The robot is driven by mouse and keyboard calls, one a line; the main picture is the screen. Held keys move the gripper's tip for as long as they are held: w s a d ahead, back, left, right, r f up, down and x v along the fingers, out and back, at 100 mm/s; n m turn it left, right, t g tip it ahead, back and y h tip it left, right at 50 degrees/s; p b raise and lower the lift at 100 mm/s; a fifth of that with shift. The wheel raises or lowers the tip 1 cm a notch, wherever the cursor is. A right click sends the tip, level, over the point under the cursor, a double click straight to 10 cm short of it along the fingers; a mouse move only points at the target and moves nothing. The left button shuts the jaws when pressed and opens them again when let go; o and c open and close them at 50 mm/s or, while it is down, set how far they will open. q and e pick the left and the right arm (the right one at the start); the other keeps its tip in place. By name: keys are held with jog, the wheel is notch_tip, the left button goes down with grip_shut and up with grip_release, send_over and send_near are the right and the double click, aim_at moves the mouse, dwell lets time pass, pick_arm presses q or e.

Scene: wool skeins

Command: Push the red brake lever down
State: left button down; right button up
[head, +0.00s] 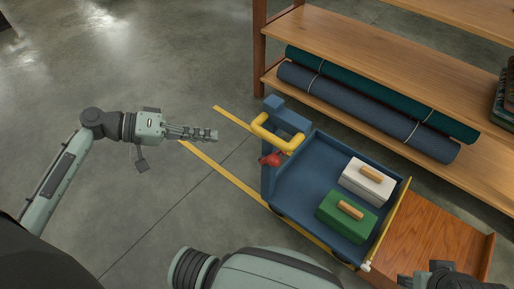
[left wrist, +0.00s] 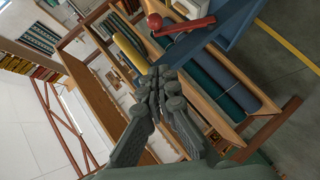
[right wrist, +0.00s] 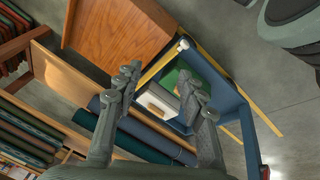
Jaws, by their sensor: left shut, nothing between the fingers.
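The red brake lever (head: 270,160) is on the handle end of the blue cart (head: 318,151), just below the yellow handle (head: 278,138). In the left wrist view the lever (left wrist: 187,27) is a red bar with a round knob at one end. My left gripper (head: 211,134) is shut and empty, to the left of the lever and apart from it. Its closed fingertips also show in the left wrist view (left wrist: 160,84). My right gripper (right wrist: 158,82) is open with nothing between its fingers; in the head view it is partly cut off at the bottom right.
The cart carries a white box (head: 367,183) and a green box (head: 345,217). A wooden ramp or panel (head: 432,241) lies at its right end. A wooden shelf (head: 350,56) with rolled cloth (head: 370,110) stands behind. The floor left of the cart is clear.

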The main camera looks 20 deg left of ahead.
aim_at(270, 159)
pick_arm(q)
jog(key=shift+d, duration=0.1)
jog(key=s+d+f+x, duration=0.1)
jog(key=s+x, duration=0.1)
jog(key=x, duration=1)
jog(key=shift+d, duration=0.3)
pick_arm(e)
jog(key=shift+w+f, duration=0.2)
jog(key=shift+f, duration=0.4)
pick_arm(q)
jog(key=shift+s+f, duration=0.1)
jog(key=shift+s, duration=0.05)
jog(key=shift+p, duration=0.3)
